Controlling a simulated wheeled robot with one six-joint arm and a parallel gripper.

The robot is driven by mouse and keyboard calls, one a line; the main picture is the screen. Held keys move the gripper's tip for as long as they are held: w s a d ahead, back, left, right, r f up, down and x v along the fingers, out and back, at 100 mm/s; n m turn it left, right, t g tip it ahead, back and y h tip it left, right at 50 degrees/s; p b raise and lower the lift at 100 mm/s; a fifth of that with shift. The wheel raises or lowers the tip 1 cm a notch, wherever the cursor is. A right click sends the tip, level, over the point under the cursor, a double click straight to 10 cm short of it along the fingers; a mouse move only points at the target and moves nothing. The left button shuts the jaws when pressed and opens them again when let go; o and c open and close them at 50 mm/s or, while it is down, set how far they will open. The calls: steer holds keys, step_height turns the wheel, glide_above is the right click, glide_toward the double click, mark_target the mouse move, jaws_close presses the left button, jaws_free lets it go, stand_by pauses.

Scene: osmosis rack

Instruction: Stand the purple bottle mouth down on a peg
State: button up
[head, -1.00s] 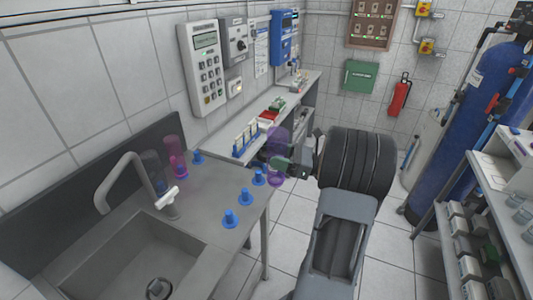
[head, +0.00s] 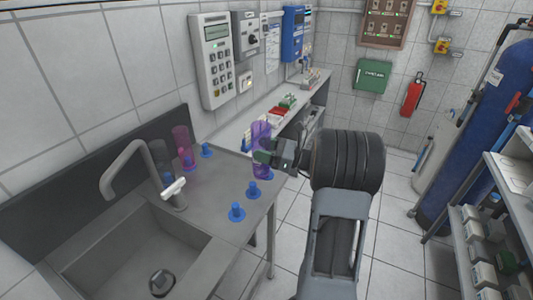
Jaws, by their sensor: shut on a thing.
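My gripper (head: 266,153) is shut on the purple bottle (head: 261,135), a see-through bottle held roughly upright over the right edge of the counter (head: 215,185). The bottle's lower part overlaps a blue peg (head: 267,174) in the picture. I cannot tell whether the peg is inside the bottle or behind it. Two bare blue pegs, a nearer one (head: 237,212) and a farther one (head: 253,190), stand in front of it. Another blue peg (head: 206,150) stands at the back. A pink see-through bottle (head: 181,138) and a greyish clear bottle (head: 159,152) stand on pegs near the wall.
The sink (head: 140,255) and its tap (head: 128,160) are at the left. A side bench (head: 235,133) with small racks lies behind the bottle. A shelf unit (head: 485,215) and a blue cylinder (head: 460,150) are at the right.

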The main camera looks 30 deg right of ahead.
steer(key=shift+w+a+f+b, duration=0.35)
steer(key=shift+w+f, duration=0.15)
steer(key=shift+f, duration=0.15)
steer(key=shift+w+a+f+b, duration=0.35)
steer(key=shift+w+f, duration=0.2)
steer(key=shift+f, duration=0.05)
steer(key=shift+w+a+f+b, duration=0.35)
steer(key=shift+w+f, duration=0.15)
steer(key=shift+f, duration=0.15)
steer(key=shift+d+f, duration=0.1)
steer(key=shift+f, duration=0.6)
steer(key=shift+f+b, duration=0.75)
steer(key=shift+f, duration=0.2)
steer(key=shift+f+b, duration=0.6)
steer(key=shift+f, duration=0.2)
steer(key=shift+f, duration=0.2)
steer(key=shift+f+b, duration=0.35)
steer(key=shift+f, duration=0.1)
